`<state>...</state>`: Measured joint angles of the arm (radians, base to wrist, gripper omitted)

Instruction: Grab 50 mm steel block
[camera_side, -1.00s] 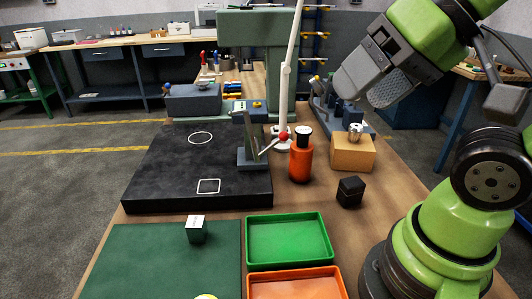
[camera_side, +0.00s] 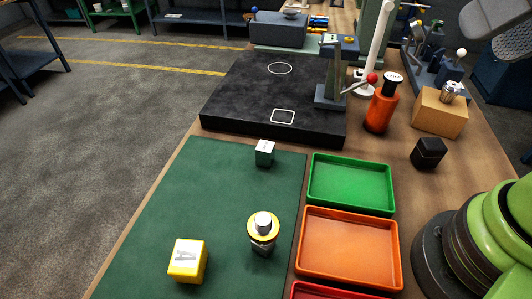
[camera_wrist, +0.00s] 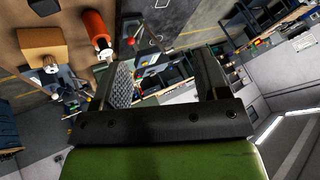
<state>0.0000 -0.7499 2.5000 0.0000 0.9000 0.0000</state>
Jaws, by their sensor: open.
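A small grey metal cube with a lighter, marked top (camera_side: 264,153), which looks like the steel block, stands on the green mat (camera_side: 215,190) near its far right corner in the side view. Its size cannot be read. My gripper (camera_wrist: 155,62) shows in the wrist view with its two dark fingers wide apart and nothing between them. In the side view only part of it shows at the top right edge, high above the bench and far from the cube. The cube is not seen in the wrist view.
A yellow block (camera_side: 187,262) and a yellow-collared cylinder (camera_side: 263,235) stand on the mat. Green (camera_side: 350,182) and orange (camera_side: 348,248) trays lie right of it. A black slab (camera_side: 250,95), orange bottle (camera_side: 381,107), cardboard box (camera_side: 439,113) and black block (camera_side: 428,152) stand beyond.

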